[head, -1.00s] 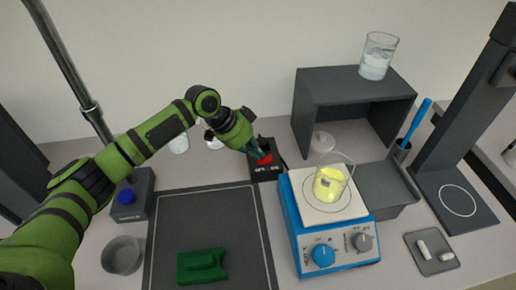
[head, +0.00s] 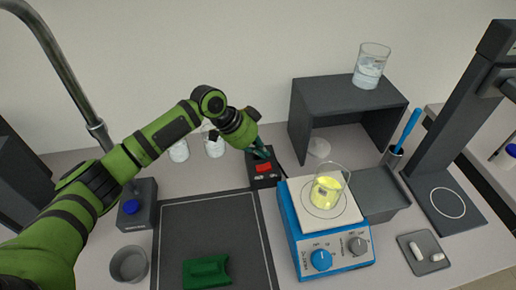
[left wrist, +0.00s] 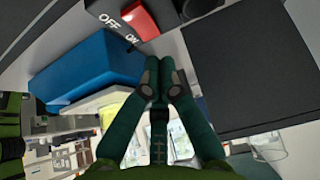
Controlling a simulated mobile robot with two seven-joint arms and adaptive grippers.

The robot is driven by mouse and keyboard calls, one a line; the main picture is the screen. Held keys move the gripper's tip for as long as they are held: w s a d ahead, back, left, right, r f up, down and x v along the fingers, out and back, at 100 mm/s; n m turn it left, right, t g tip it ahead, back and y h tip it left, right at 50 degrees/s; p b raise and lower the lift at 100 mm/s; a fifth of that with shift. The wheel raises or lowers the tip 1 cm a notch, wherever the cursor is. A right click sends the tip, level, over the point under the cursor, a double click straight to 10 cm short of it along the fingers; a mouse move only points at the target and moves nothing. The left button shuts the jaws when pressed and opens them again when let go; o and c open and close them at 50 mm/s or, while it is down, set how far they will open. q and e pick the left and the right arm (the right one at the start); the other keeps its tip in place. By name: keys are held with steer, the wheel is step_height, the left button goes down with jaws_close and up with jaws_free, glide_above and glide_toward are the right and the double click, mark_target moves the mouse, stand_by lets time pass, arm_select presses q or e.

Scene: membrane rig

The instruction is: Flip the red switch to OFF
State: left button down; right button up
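The red switch (head: 263,167) sits on a small black box at the back of the bench, with labels on the box's front face. In the left wrist view the red switch (left wrist: 139,20) shows at the top, with white OFF and ON lettering beside it. Which way the switch is tipped I cannot tell. My left gripper (head: 260,152) is just behind and above the switch; whether it touches is unclear. In the left wrist view its fingers (left wrist: 160,68) are together with nothing between them. My right gripper is not in view.
A blue hotplate (head: 312,254) with a beaker of yellow liquid (head: 327,190) stands right of the switch box. A dark shelf (head: 330,92) is behind it. A dark mat (head: 205,225) with a green block (head: 206,271) lies in front. Glass bottles (head: 213,143) stand left of my gripper.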

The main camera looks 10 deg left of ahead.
arm_select(q)
steer(key=a+b+v, duration=0.1)
steer(key=b+v, duration=0.3)
steer(key=v, duration=0.6)
steer(key=shift+s+a+f, duration=0.2)
steer(key=shift+s+a, duration=0.05)
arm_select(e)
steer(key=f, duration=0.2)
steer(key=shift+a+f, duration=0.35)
arm_select(q)
steer(key=shift+r, duration=0.1)
step_height(320, 180, up, 13)
steer(key=p, duration=1)
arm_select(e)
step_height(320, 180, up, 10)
